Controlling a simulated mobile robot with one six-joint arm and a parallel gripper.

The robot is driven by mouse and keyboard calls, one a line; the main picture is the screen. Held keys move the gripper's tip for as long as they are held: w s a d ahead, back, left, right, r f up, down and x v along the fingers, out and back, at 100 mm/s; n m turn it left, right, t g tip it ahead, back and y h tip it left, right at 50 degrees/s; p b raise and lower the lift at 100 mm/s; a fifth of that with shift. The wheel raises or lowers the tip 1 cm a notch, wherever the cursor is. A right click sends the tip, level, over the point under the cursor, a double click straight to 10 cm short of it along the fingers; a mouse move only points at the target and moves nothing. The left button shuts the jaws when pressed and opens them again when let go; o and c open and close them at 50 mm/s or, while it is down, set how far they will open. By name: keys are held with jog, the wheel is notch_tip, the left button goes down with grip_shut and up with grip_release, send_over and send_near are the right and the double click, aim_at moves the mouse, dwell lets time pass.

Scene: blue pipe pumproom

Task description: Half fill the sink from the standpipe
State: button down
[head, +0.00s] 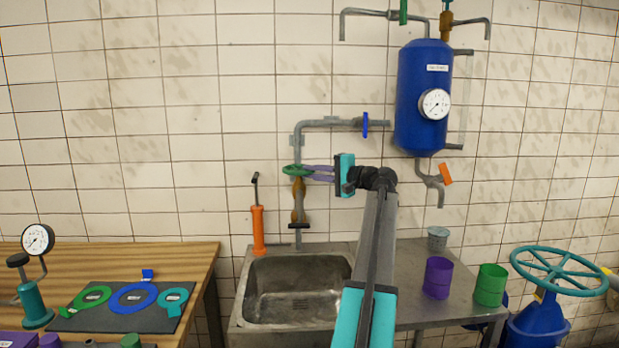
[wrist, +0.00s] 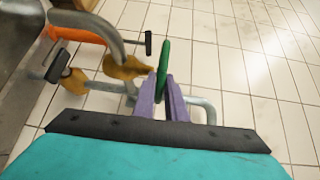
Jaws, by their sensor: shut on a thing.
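The steel sink (head: 298,290) is set in a metal counter against the tiled wall. The part of its basin that shows looks empty, with no water stream visible above it. The standpipe (head: 298,140) rises behind the sink, with a brass body (head: 298,190) and a green handwheel (head: 296,170). My gripper (head: 308,171) reaches in from the right and its purple fingers are shut on the green handwheel. In the wrist view, the green handwheel (wrist: 164,68) stands edge-on between the fingers (wrist: 163,88). My arm hides part of the counter and the sink's right edge.
An orange hand pump (head: 258,228) stands at the sink's back left. A blue valve handle (head: 365,125) is on the pipe above. Purple (head: 437,278) and green (head: 490,285) cups stand on the counter's right. A wooden bench (head: 130,262) is at left, a blue tank (head: 423,90) on the wall.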

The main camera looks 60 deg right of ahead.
jog(key=shift+w+d+r+n+y, duration=0.15)
jog(key=shift+d+n+y, duration=0.25)
jog(key=shift+y, duration=0.3)
jog(key=shift+d+r+n+y, duration=0.1)
jog(key=shift+d+n+y, duration=0.15)
jog(key=shift+n+y, duration=0.35)
jog(key=shift+y, duration=0.4)
jog(key=shift+a, duration=0.1)
jog(key=c, duration=1.8)
grip_release()
jog(key=shift+f, duration=0.1)
jog(key=shift+f, duration=0.1)
jog(key=s+d+b, duration=0.1)
jog(key=s, duration=1.2)
jog(key=shift+s+d+r, duration=0.4)
jog(key=shift+r, duration=0.05)
